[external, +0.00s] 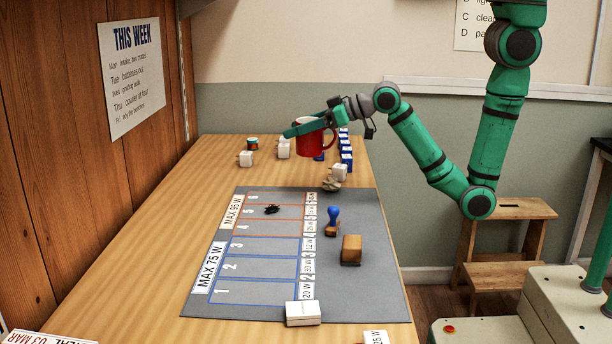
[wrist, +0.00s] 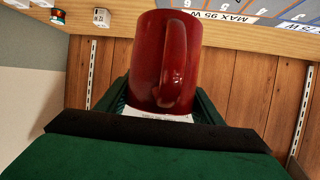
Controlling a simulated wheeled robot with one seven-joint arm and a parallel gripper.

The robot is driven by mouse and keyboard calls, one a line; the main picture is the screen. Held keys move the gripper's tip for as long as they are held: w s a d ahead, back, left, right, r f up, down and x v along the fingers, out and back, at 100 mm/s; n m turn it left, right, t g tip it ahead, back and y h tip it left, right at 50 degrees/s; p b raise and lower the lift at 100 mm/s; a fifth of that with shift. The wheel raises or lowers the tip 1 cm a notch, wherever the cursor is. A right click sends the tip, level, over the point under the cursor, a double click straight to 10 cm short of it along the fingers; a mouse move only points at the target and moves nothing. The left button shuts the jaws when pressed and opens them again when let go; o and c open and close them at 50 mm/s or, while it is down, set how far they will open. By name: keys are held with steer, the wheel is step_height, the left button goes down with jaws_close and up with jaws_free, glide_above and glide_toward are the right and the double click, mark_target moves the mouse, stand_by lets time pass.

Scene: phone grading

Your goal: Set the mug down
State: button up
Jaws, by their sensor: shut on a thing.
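The red mug (external: 312,138) is in my gripper (external: 299,131), held above the far part of the wooden table (external: 170,215). In the wrist view the mug (wrist: 148,60) fills the middle, its handle facing the camera, between the green fingers of my gripper (wrist: 160,100). Something white shows at the mug's lower edge in that view; I cannot tell what it is. The mug looks roughly upright in the external view. Its underside is hidden.
A grey mat (external: 350,295) with numbered boxes covers the near table. A blue-handled stamp (external: 333,218), a brown block (external: 351,250) and a white box (external: 303,313) stand on it. Several white cubes and blue items stand around the far end. The left table strip is clear.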

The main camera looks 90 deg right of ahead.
steer(key=s+a+n+y, duration=0.1)
steer(key=a+n+y, duration=0.25)
steer(key=a, duration=1.25)
steer(key=s+a+n+y, duration=0.2)
steer(key=a+n+y, duration=0.15)
steer(key=a, duration=1.35)
steer(key=shift+g, duration=0.4)
steer(key=shift+w+a+f, duration=0.9)
steer(key=shift+w+f, duration=1.2)
steer(key=shift+w+a+f, duration=0.95)
steer(key=shift+w+f, duration=1.1)
steer(key=shift+w, duration=0.05)
steer(key=shift+w+a+f, duration=0.9)
steer(key=shift+w+f, duration=1.2)
steer(key=shift+f, duration=0.15)
steer(key=o, duration=1.3)
